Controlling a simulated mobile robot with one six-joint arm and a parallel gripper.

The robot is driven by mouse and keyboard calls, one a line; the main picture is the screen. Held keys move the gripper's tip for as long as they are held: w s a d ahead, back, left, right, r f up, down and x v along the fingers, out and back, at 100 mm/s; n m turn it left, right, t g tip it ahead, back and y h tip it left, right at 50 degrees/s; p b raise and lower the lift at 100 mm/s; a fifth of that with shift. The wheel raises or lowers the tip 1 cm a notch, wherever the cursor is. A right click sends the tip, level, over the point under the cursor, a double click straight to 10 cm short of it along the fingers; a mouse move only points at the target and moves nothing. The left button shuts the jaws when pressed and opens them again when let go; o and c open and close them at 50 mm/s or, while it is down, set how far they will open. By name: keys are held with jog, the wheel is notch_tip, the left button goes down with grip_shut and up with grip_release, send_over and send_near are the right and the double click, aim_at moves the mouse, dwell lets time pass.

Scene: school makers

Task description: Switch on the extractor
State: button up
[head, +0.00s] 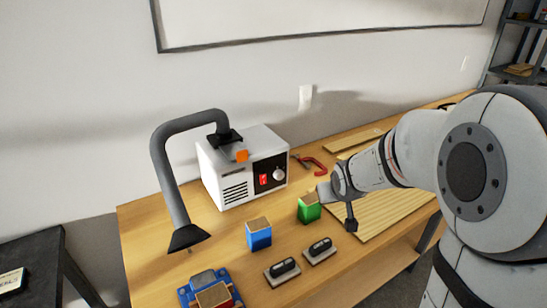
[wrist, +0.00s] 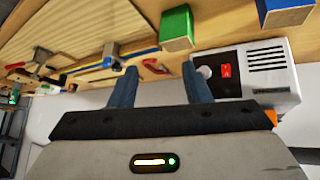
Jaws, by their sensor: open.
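The extractor (head: 240,168) is a white box on the bench against the wall, with a bent grey hose (head: 170,165) ending in a dark hood. Its dark front panel carries a red switch (head: 263,180) and a round knob (head: 279,174). The switch's position is too small to tell. In the wrist view, the extractor (wrist: 262,72) is at the right, with the red switch (wrist: 226,70) facing the camera. My gripper (head: 338,208) is open and empty, right of the box and apart from it. In the wrist view, my gripper (wrist: 160,80) shows two spread fingers; the right one overlaps the panel's edge.
A green block (head: 309,209) stands close beside my gripper; a blue block (head: 259,236) stands left of it. Two dark-handled pieces (head: 283,268) and a blue-red item (head: 208,288) lie in front. A red clamp (head: 314,166) and wooden boards (head: 385,208) lie at the right.

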jog(key=w+a+f+n+t+y+p, duration=0.15)
jog(key=w+a, duration=0.25)
jog(key=w, duration=0.4)
jog(key=n+t+y+p, duration=0.2)
jog(key=n+y+p, duration=0.1)
jog(key=y+p, duration=0.25)
send_near(264, 181)
jog(key=p+x, duration=0.1)
jog(key=x, duration=0.6)
jog(key=shift+a+f+p, duration=0.1)
jog(key=shift+f+p, duration=0.1)
jog(key=shift+p, duration=0.15)
jog(key=shift+y, duration=0.3)
jog(key=shift+c, duration=0.4)
